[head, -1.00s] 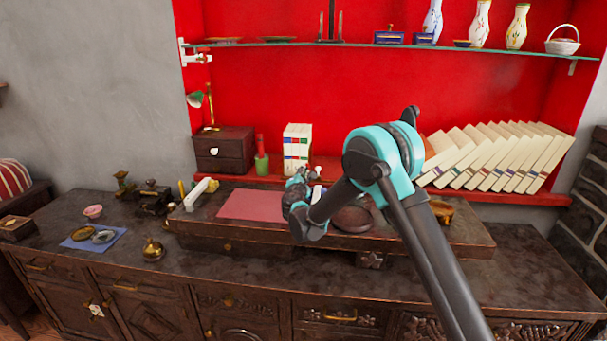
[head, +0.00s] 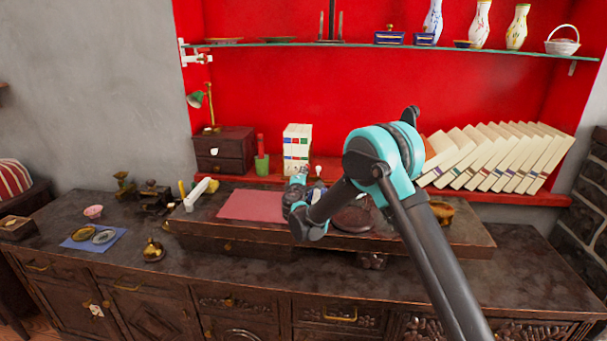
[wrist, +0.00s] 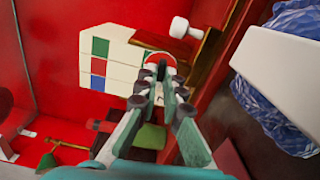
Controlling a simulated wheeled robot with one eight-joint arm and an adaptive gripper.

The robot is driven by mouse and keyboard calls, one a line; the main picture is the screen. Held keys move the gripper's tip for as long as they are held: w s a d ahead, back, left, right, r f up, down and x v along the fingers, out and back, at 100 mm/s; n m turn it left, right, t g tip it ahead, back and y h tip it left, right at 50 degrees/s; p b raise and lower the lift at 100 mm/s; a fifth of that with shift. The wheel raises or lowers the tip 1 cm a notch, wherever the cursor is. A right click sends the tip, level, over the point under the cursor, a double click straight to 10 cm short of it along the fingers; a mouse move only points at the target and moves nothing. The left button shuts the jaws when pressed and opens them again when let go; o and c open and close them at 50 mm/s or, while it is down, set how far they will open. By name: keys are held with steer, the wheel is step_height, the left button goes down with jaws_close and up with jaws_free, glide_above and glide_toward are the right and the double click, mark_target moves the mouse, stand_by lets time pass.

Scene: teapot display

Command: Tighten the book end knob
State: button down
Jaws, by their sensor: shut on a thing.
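My gripper (wrist: 158,80) reaches toward the shelf, and its fingertips are closed on a small round red knob with a pale rim (wrist: 160,58), which I take to be the book end knob. The fingertips cover part of it. Just behind it stands a block of white books (wrist: 104,65) with green, red and blue labels. In the head view my gripper (head: 299,178) is just below the same books (head: 297,148), and the knob cannot be made out there.
A white knob-shaped piece (wrist: 185,28) is close by. A green cup (head: 262,166) and a dark drawer box (head: 223,150) stand left of the books. Leaning books (head: 500,160) fill the right shelf. A pink mat (head: 250,205) lies below.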

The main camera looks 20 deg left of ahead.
stand_by(0.3)
steer(key=c, duration=1.7)
jaws_free()
steer(key=v, duration=1.2)
steer(key=shift+d, duration=0.1)
